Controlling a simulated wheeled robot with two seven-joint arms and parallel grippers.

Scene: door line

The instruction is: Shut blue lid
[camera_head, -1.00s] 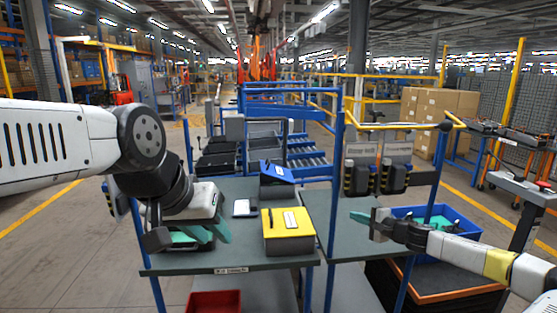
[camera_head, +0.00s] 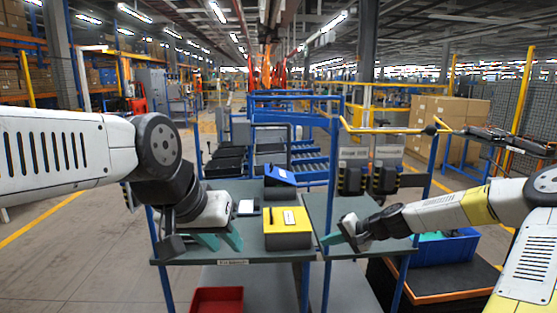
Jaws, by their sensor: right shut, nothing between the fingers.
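The blue lid (camera_head: 280,175) sits on a small dark box (camera_head: 278,193) at the back of the grey-green table. The lid looks tilted, with its far side higher, and a pale label lies on it. A grey box with a yellow lid (camera_head: 287,219) stands in front of it. My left gripper (camera_head: 222,242) is over the table's front left, its teal fingers apart and nothing seen between them. My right gripper (camera_head: 331,239) is right of the yellow-lidded box, teal fingertips together and pointing left. Both grippers are apart from the blue lid.
A white-faced flat item (camera_head: 247,207) lies left of the boxes. A red bin (camera_head: 217,300) is below the table's front. A blue bin (camera_head: 447,249) stands at right. Blue frame posts rise beside the table's right edge.

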